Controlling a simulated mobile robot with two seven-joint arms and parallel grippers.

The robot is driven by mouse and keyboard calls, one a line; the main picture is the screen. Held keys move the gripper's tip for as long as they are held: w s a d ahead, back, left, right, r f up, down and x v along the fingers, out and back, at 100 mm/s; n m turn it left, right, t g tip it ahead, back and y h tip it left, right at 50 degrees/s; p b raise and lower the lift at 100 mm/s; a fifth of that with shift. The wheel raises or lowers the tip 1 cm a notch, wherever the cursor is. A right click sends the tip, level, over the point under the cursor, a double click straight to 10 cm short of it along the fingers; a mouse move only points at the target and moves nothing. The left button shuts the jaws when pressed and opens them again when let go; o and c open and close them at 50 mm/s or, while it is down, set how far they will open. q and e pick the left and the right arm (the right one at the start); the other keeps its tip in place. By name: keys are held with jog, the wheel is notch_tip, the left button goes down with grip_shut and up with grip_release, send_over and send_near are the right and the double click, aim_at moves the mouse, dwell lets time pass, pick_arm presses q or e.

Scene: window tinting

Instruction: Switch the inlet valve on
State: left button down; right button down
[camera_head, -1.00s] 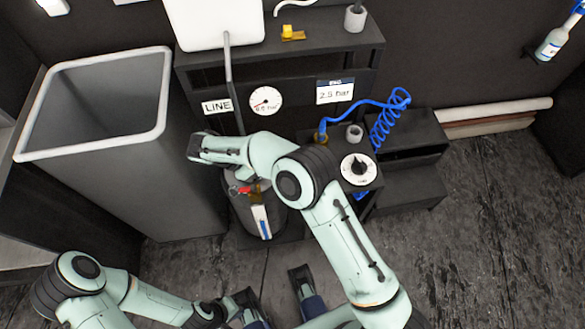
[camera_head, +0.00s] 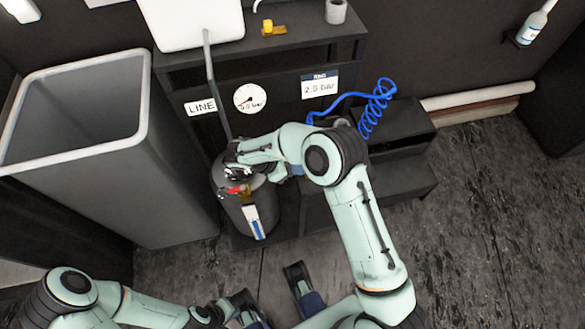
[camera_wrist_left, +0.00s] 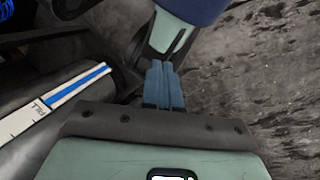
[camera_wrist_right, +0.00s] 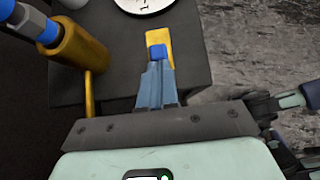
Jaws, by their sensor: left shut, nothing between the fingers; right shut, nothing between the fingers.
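I cannot tell for sure that this is the inlet valve. My left gripper (camera_wrist_left: 162,68) is shut and empty, low near the tank.
A brass fitting (camera_wrist_right: 80,45) with a blue hose end stands left of my right gripper. A white dial (camera_wrist_right: 145,3) lies beyond it. A blue coiled hose (camera_head: 375,108), a gauge (camera_head: 250,98) and a large grey bin (camera_head: 175,170) are near. Open floor (camera_head: 490,220) lies right.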

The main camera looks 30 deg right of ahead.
jog(key=shift+s+d+p, duration=0.2)
jog(key=shift+d, duration=0.7)
jog(key=shift+s+d+p, duration=0.2)
jog(key=shift+d, duration=0.7)
pick_arm(q)
jog(key=shift+s+d+r, duration=0.15)
jog(key=shift+s+r, duration=0.3)
pick_arm(e)
jog(key=shift+a, duration=0.15)
